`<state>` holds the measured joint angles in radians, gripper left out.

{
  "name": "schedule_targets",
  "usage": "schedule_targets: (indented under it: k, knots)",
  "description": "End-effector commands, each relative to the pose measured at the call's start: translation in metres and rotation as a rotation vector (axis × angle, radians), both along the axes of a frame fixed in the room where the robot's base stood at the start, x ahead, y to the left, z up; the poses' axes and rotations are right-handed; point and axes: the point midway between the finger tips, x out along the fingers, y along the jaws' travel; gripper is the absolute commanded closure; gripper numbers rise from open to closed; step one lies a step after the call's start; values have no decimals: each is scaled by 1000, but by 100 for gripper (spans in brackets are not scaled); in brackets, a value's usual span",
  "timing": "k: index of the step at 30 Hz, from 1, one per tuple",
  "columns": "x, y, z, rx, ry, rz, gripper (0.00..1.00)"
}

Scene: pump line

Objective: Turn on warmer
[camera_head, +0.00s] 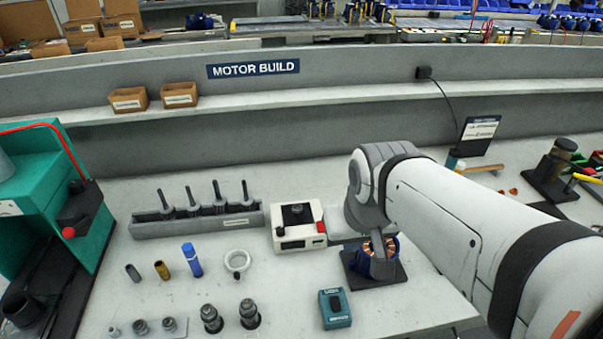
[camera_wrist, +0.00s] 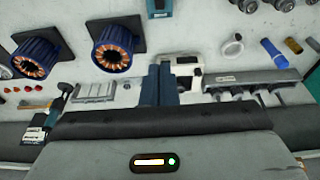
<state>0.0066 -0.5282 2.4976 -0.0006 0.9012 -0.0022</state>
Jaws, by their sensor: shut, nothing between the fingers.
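The warmer looks to be the white box unit (camera_head: 298,228) at the middle of the bench, with a black part on top, a dark front panel and a red switch-like piece (camera_head: 320,227) at its right side. The switch position is too small to tell. In the wrist view the white unit (camera_wrist: 181,60) is partly hidden behind my fingers.
The blue stator (camera_head: 362,264) sits on a black base; two stators show in the wrist view. A grey rack (camera_head: 150,226) with upright tools stands left of the unit. A teal box (camera_head: 335,308) lies in front. Loose cylinders and a white ring (camera_head: 237,261) are at left.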

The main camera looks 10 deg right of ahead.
Motion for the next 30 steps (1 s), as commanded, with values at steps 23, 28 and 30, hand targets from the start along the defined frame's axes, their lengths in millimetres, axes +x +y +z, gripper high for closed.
schedule_targets:
  k: [23, 28, 30]
  knots:
    - [202, -4, -60, 1, 78, 0, 100]
    - [212, -3, -67, 1, 80, 0, 100]
    - [213, -3, -67, 1, 79, 0, 100]
